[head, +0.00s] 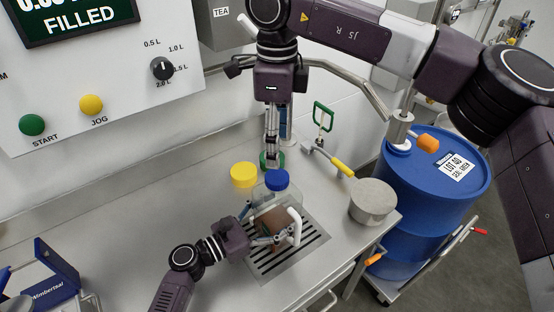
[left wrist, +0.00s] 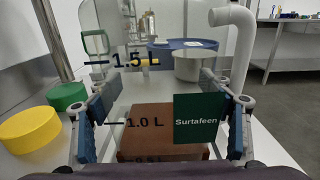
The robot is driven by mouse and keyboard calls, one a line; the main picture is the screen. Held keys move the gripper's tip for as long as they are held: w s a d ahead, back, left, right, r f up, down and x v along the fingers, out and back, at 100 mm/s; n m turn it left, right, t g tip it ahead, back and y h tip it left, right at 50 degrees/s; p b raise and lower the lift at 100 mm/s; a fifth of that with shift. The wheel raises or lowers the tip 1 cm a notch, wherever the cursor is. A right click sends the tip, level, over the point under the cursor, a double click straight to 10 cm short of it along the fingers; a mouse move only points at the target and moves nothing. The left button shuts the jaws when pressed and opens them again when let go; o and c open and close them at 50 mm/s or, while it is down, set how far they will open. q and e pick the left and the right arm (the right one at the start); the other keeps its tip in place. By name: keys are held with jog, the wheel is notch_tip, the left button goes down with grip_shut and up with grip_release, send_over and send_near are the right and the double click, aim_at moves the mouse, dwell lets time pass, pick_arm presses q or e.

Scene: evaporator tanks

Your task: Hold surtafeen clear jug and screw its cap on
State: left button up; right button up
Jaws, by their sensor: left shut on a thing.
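The surtafeen jug (head: 268,196) is clear, with brown contents and a white handle (head: 296,226), and stands on the slotted grate. In the left wrist view its green Surtafeen label (left wrist: 199,118) faces me. My left gripper (head: 272,238) is shut on the jug's lower body, its blue finger pads at both sides. A blue cap (head: 277,180) shows at the jug's top; whether it is screwed tight I cannot tell. My right gripper (head: 272,150) points down behind the jug, at a green cap (head: 265,160); its fingers are too small to judge.
A yellow cap (head: 243,175) stands left of the jug; it also shows in the left wrist view (left wrist: 30,128). A grey cylinder (head: 373,202) and a yellow-handled tool (head: 340,164) are right of it. A blue drum (head: 425,200) stands beyond the counter.

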jog(key=shift+r, duration=1.55)
pick_arm(q)
jog(key=o, duration=2.4)
jog(key=shift+s+a, duration=0.1)
jog(key=v, duration=1.1)
jog(key=shift+s+a, duration=0.2)
jog(key=shift+a, duration=0.15)
